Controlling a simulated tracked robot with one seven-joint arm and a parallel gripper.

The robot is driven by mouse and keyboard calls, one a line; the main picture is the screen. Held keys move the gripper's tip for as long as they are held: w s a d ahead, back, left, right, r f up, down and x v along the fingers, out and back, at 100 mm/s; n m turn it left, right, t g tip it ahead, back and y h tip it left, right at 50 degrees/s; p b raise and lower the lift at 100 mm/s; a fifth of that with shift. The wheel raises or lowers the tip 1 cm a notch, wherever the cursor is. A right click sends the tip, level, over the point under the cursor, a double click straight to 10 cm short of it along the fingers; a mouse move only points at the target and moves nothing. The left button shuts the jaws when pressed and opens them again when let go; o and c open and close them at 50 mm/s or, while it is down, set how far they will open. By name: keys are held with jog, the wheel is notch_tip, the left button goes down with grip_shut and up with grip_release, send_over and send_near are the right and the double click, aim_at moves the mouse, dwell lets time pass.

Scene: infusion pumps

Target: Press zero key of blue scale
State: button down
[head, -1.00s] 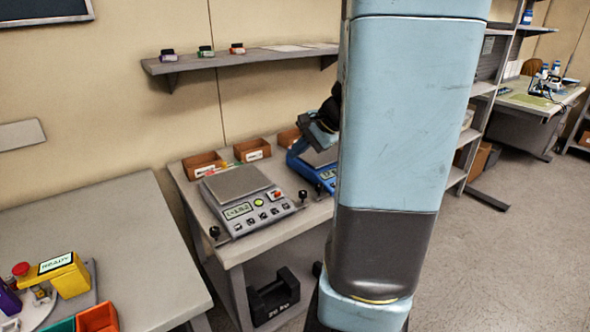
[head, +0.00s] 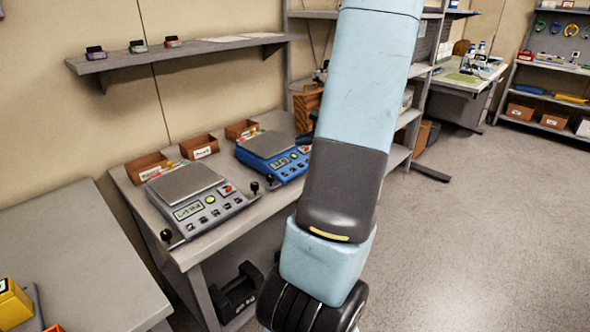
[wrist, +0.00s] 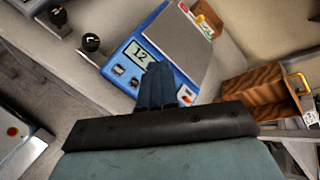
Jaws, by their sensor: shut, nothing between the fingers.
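The blue scale (head: 287,161) stands on the bench in the head view, its right end beside my arm. In the wrist view the blue scale (wrist: 178,42) shows its grey pan, a lit display (wrist: 142,53) beginning "12", and a row of keys. Two dark keys (wrist: 126,76) lie left of my fingers and a red-orange key (wrist: 187,96) lies right of them. The key labels are too small to read. My gripper (wrist: 159,70) is shut and empty, its fingers over the key row and hiding part of it. Contact cannot be told. The head view does not show the gripper.
A grey scale (head: 191,205) stands left of the blue one, with black knobs near its front. Small brown bins (head: 199,146) line the back of the bench. A wooden box (wrist: 262,97) is right of the blue scale. A shelf (head: 185,50) hangs above. The floor at right is clear.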

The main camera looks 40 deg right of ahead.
aim_at(297, 173)
jog(key=shift+f, duration=0.15)
jog(key=shift+w+a+f, duration=0.1)
jog(key=shift+w+f, duration=0.3)
jog(key=shift+f, duration=0.95)
jog(key=shift+w+d+f, duration=0.1)
jog(key=shift+w+f, duration=0.3)
jog(key=shift+f, duration=1)
jog(key=shift+w+a+f, duration=0.1)
jog(key=shift+w+f, duration=0.3)
jog(key=shift+f, duration=0.95)
jog(key=shift+w+f, duration=0.1)
jog(key=shift+f, duration=0.55)
jog(key=shift+r, duration=0.75)
jog(key=shift+s+r, duration=0.3)
jog(key=shift+r, duration=0.5)
jog(key=shift+s+r, duration=0.25)
jog(key=shift+r, duration=0.55)
jog(key=shift+s+r, duration=0.3)
jog(key=shift+r, duration=0.5)
